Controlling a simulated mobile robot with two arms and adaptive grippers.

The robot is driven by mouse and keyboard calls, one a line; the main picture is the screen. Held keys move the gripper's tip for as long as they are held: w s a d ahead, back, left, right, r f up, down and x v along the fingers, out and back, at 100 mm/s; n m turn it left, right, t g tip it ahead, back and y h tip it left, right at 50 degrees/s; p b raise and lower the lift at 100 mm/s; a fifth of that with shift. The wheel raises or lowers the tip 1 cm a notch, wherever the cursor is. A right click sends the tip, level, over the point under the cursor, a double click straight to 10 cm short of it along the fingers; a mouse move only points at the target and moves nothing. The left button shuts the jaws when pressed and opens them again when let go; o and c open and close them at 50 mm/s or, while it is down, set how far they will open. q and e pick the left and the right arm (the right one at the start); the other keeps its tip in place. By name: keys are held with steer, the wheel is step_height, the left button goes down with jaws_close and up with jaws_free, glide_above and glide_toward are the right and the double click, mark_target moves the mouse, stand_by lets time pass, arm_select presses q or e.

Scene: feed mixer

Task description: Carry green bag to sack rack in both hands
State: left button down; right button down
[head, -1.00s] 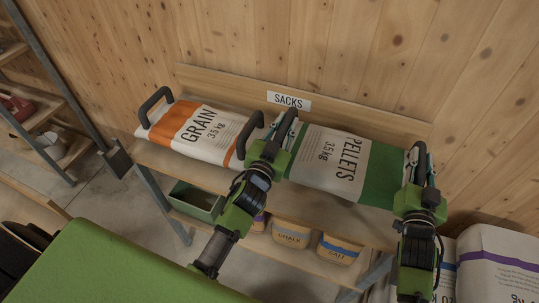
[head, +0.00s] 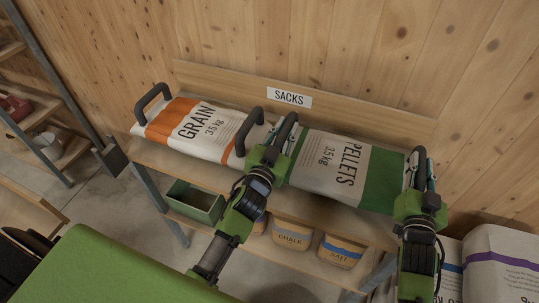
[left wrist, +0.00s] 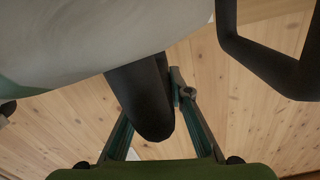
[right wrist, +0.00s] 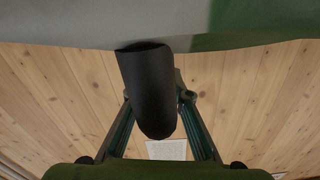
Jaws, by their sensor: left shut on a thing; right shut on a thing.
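The green bag (head: 332,166), white with green bands and marked PELLETS, lies at the right part of the sack rack (head: 160,165), under the SACKS sign (head: 289,98). My left gripper (head: 279,140) is shut on the bag's left black handle, which also shows in the left wrist view (left wrist: 142,95). My right gripper (head: 420,178) is shut on its right black handle, seen in the right wrist view (right wrist: 148,92). The bag looks level, at the height of the rack's top. Whether its underside touches the shelf is hidden.
An orange-banded GRAIN bag (head: 200,130) lies on the rack just left, its right handle close to my left gripper. Below are a green bin (head: 195,201) and CHALK (head: 292,235) and SALT (head: 341,250) tubs. White sacks (head: 500,265) stand at lower right.

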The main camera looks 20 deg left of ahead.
arm_select(q)
steer(key=shift+b, duration=0.35)
steer(key=c, duration=2)
jaws_free()
steer(key=shift+f, duration=0.5)
steer(key=shift+c, duration=0.2)
arm_select(e)
steer(key=c, duration=2)
jaws_free()
steer(key=shift+f, duration=0.45)
steer(key=shift+c, duration=0.2)
arm_select(q)
steer(key=shift+o, duration=1)
steer(key=shift+s+r, duration=0.1)
arm_select(e)
steer(key=shift+o, duration=1)
steer(key=shift+s, duration=0.1)
arm_select(q)
steer(key=shift+s+r, duration=0.15)
steer(key=shift+s, duration=0.05)
arm_select(e)
steer(key=shift+s+r, duration=0.2)
steer(key=shift+w+f, duration=0.1)
steer(key=shift+w, duration=0.05)
